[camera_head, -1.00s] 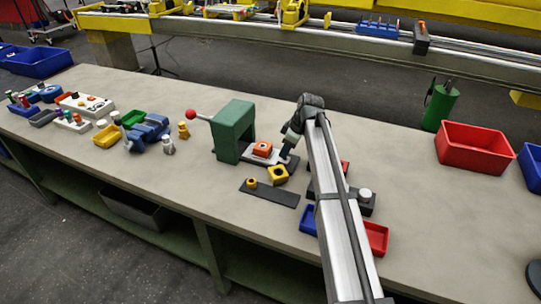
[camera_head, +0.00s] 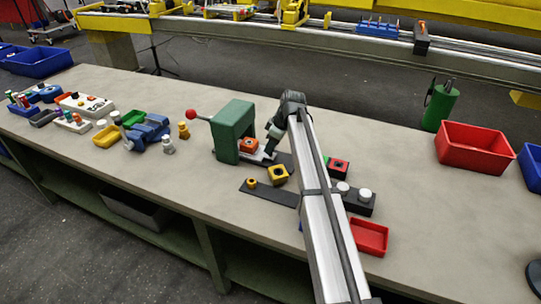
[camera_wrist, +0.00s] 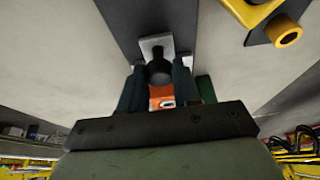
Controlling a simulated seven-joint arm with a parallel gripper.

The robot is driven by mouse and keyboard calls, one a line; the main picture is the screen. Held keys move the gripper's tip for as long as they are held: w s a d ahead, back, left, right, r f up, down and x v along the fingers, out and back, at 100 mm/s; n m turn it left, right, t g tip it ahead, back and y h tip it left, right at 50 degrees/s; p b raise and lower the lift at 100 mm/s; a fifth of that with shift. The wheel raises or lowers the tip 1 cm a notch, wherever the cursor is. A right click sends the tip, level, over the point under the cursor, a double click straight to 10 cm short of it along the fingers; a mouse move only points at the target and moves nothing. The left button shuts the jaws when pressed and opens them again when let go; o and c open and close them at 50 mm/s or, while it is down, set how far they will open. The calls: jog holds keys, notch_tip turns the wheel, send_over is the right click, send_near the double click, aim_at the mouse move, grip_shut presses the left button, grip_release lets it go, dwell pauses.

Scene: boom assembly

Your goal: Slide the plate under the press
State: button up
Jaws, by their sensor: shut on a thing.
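The press (camera_head: 232,130) is a green block-like frame with a red-ball lever on its left. The pale plate (camera_head: 262,157) carries an orange block (camera_head: 249,145) with a dark centre. The block is at the press's right side, partly within its opening as far as I can see. My gripper (camera_head: 269,148) is at the plate's right end. In the wrist view its two dark fingers (camera_wrist: 158,80) are shut around a black knob (camera_wrist: 160,70) on the plate (camera_wrist: 153,44).
A yellow block (camera_head: 278,173) and a dark strip with a small yellow ring piece (camera_head: 251,183) lie in front of the plate. A black block with white buttons (camera_head: 357,199), a red-topped block (camera_head: 338,167) and a red tray (camera_head: 369,237) are to the right.

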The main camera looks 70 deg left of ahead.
aim_at(256, 144)
jog(key=shift+s+a, duration=2.05)
jog(key=o, duration=0.9)
jog(key=shift+o, duration=0.2)
notch_tip(256, 144, up, 8)
jog(key=shift+w, duration=0.15)
